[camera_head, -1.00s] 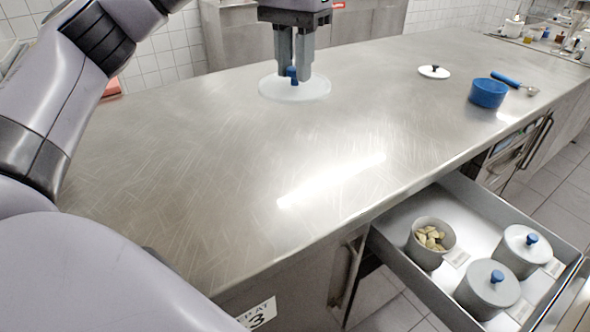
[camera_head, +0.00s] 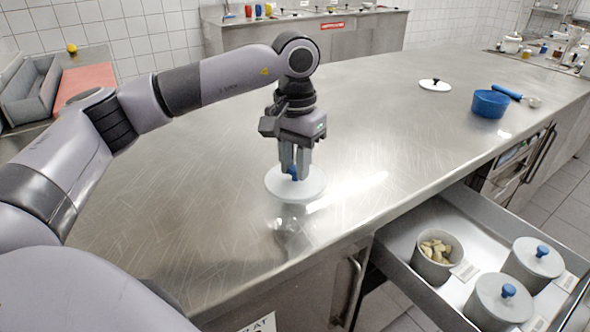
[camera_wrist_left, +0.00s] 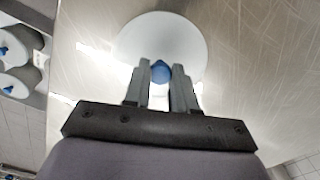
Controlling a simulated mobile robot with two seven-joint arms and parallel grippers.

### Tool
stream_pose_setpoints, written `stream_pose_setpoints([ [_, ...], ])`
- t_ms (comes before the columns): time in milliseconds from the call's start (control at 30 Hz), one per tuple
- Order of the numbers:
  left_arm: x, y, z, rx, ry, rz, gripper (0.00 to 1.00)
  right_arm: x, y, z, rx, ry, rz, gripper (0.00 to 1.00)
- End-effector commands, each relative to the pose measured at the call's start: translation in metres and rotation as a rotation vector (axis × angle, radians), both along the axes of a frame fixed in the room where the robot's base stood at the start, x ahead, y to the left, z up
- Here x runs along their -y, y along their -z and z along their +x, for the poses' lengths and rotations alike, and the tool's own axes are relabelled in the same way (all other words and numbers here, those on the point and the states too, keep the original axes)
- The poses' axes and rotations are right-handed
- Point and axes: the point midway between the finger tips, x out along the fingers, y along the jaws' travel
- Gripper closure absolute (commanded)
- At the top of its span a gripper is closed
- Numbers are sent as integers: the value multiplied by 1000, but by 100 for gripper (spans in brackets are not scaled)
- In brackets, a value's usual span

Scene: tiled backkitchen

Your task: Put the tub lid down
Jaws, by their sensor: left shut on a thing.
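The tub lid (camera_head: 272,184) is a pale round disc with a blue knob (camera_head: 292,172). My left gripper (camera_head: 294,174) points down and is shut on the knob, with the lid level below the fingers. The left wrist view also shows the lid (camera_wrist_left: 190,38) and the blue knob (camera_wrist_left: 161,72) between the fingertips (camera_wrist_left: 161,74). The lid is over the near part of the steel counter (camera_head: 180,190); I cannot tell whether it touches the counter. In the open drawer, an uncovered grey tub (camera_head: 432,268) holds pale pieces. My right gripper is not in view.
Two tubs with blue-knobbed lids (camera_head: 500,300) (camera_head: 533,262) stand in the drawer (camera_head: 412,285). The counter's left and middle are clear.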

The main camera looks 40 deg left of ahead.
Motion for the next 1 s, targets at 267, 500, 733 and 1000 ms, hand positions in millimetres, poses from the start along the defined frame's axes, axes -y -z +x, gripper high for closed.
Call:
stream_pose_setpoints([
  [267, 0, 18, 0, 1, 1, 0, 100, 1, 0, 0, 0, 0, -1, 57],
  [500, 0, 21, 0, 1, 1, 0, 68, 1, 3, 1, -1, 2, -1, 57],
  [733, 0, 21, 0, 1, 1, 0, 49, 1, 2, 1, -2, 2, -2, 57],
  [1000, 0, 9, 1, 4, 0, 0, 49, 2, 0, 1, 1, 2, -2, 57],
])
